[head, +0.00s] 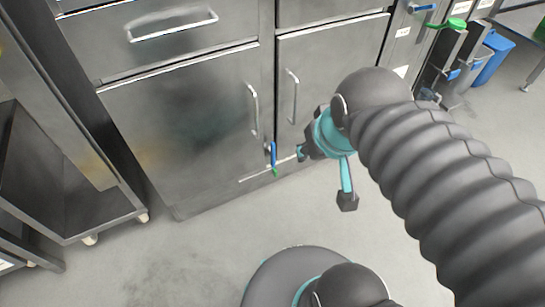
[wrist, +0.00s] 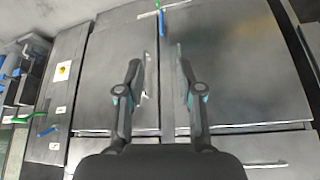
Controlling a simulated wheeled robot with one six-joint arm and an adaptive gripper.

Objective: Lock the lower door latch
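The lower door latch (head: 273,155) is a small blue lever with a green end, low on the seam between two steel cabinet doors. In the head view it hangs roughly upright, green end down. In the wrist view, which looks upside down, the blue latch (wrist: 161,22) is at the top centre, beyond the fingertips. My gripper (wrist: 160,62) is open and empty, with its fingers apart on either side of the door seam. In the head view my gripper (head: 304,149) is just right of the latch; whether it touches is unclear, and my arm partly hides it.
The left cabinet door (head: 180,130) and right door have vertical handles (head: 253,108) near the seam. A wheeled steel rack (head: 100,225) stands at left. Another blue latch (head: 420,8), a green handle (head: 455,23) and a blue bin (head: 493,57) are at upper right. The floor before the doors is clear.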

